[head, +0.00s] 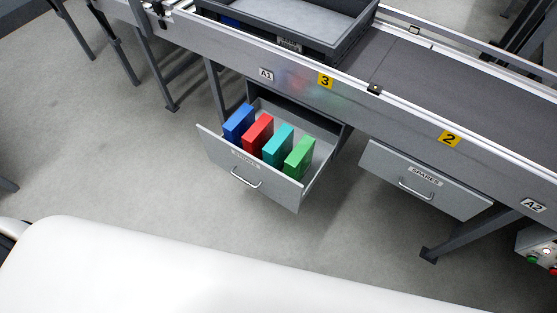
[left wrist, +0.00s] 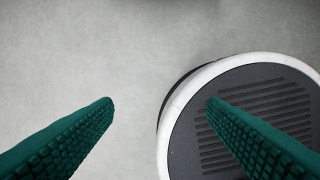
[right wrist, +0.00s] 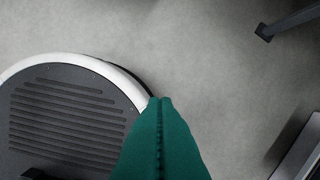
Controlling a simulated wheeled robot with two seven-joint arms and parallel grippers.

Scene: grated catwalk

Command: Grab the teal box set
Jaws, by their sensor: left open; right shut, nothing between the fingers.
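The teal box set (head: 278,146) stands upright in an open drawer (head: 249,172) under the conveyor in the head view. It is third from the left in a row, between a red box (head: 257,134) and a green box (head: 299,156). A blue box (head: 239,123) stands at the left end. My left gripper (left wrist: 160,104) is open and empty above the floor and my base in the left wrist view. My right gripper (right wrist: 161,100) is shut and empty in the right wrist view. Neither gripper shows in the head view.
A closed drawer marked SPARES (head: 421,181) is right of the open one. The conveyor (head: 430,80) runs above both, with a dark grey tray (head: 350,52) on it. Table legs stand at the left and lower right. The grey floor (head: 130,170) before the drawers is clear.

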